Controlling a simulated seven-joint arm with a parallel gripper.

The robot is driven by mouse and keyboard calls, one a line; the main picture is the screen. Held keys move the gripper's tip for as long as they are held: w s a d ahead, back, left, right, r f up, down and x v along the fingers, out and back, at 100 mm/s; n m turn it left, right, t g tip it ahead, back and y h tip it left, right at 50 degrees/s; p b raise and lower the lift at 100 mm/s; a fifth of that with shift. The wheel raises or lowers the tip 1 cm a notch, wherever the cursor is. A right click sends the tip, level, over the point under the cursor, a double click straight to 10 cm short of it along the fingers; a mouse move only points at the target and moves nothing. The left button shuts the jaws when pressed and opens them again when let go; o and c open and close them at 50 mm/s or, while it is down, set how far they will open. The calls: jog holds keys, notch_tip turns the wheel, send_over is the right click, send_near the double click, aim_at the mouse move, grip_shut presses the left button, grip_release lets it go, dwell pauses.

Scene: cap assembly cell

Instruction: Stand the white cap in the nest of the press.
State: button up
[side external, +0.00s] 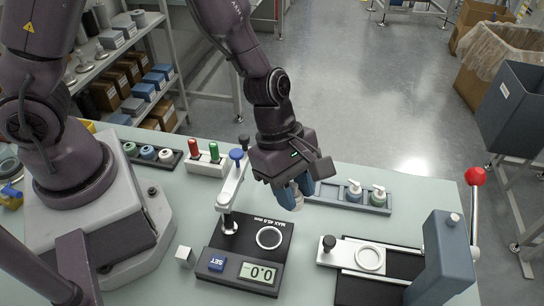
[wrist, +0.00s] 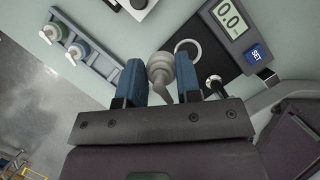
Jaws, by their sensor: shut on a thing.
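The white cap (wrist: 160,68) is held between the two blue fingers of my gripper (wrist: 158,82). In the wrist view it looks pale grey-white, with a spout toward the palm. In the side view my gripper (side external: 291,192) is over the table, just right of the measuring stand, and the fingers mostly hide the cap. The press (side external: 445,255) stands at the right front, with a red-knobbed lever (side external: 475,178). Its nest, a pale ring (side external: 370,258) on a white slide, looks empty and lies to the right of my gripper.
The measuring stand (side external: 240,250), reading 0.0, lies left of the gripper; its ring is empty. A grey-blue rack (side external: 345,200) holds two pump caps with blue and green collars. A black tray (side external: 168,165) and a white block with coloured knobs (side external: 203,163) stand behind.

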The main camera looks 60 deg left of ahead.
jog(key=w+d+n, duration=0.3)
jog(key=w+d, duration=0.6)
jog(key=d, duration=0.3)
jog(key=shift+t+y, duration=0.3)
jog(key=shift+t, duration=0.1)
jog(key=shift+s+d+f, duration=0.1)
jog(key=shift+f, duration=1.65)
jog(key=shift+s+d+f, duration=0.1)
jog(key=shift+f, duration=1.65)
jog(key=shift+f, duration=0.25)
jog(key=shift+f, duration=0.3)
jog(key=shift+f, duration=0.1)
jog(key=o, duration=0.7)
